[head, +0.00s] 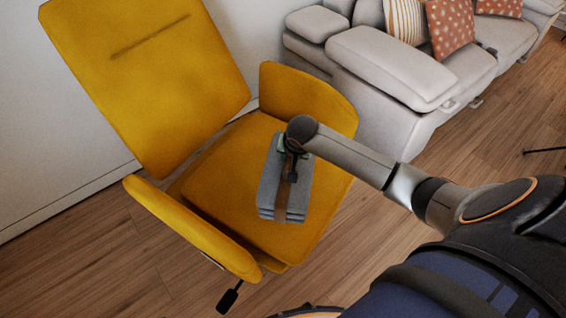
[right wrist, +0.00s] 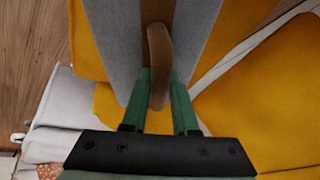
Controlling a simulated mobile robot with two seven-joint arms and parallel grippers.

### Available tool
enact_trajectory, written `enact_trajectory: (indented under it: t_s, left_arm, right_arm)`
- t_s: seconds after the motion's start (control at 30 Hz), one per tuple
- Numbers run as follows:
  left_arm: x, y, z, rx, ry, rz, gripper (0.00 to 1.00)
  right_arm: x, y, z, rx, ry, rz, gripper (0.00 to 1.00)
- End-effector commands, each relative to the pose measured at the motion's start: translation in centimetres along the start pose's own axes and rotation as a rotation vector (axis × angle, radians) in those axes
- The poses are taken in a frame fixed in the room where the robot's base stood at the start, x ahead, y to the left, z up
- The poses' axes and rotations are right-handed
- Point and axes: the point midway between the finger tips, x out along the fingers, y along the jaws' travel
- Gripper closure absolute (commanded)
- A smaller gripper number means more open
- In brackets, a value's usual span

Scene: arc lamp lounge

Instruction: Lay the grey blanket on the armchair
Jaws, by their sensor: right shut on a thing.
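The grey blanket (head: 268,192) is a folded stack with a brown strap around it. It is over the seat of the yellow armchair (head: 205,185); I cannot tell whether it touches the seat. My right gripper (head: 291,160) is above the end of the blanket nearer the sofa. In the right wrist view, its green fingers (right wrist: 160,88) are shut on the blanket's brown strap (right wrist: 158,50), with grey cloth (right wrist: 198,25) on both sides. My left gripper is not in view.
The armchair's backrest (head: 150,75) and two armrests, one on the left (head: 190,228) and one at the back right (head: 310,95), bound the seat. A light grey sofa (head: 390,65) with cushions stands behind at right. Wooden floor (head: 90,260) is clear at left.

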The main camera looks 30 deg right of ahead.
Motion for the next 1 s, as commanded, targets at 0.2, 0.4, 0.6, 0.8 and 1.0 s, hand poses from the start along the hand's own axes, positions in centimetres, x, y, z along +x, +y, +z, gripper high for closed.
enact_trajectory:
  t_s: [0.2, 0.4, 0.6, 0.8, 1.0]
  left_arm:
    - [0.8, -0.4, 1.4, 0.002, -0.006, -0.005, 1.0]
    - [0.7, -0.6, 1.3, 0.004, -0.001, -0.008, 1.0]
    - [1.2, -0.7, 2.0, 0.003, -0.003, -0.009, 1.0]
    - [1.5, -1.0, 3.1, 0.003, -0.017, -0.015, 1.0]
    - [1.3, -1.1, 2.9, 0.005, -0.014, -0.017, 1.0]
  right_arm:
    - [3.8, -0.9, -0.6, 0.001, 0.003, -0.003, 1.0]
    - [4.8, -1.3, -0.8, 0.0, 0.002, -0.004, 1.0]
    - [6.6, -1.2, -0.5, -0.002, 0.001, -0.001, 1.0]
    - [8.3, -0.8, 0.2, -0.001, 0.003, -0.002, 1.0]
    - [8.2, -0.8, 0.2, -0.001, 0.002, -0.003, 1.0]
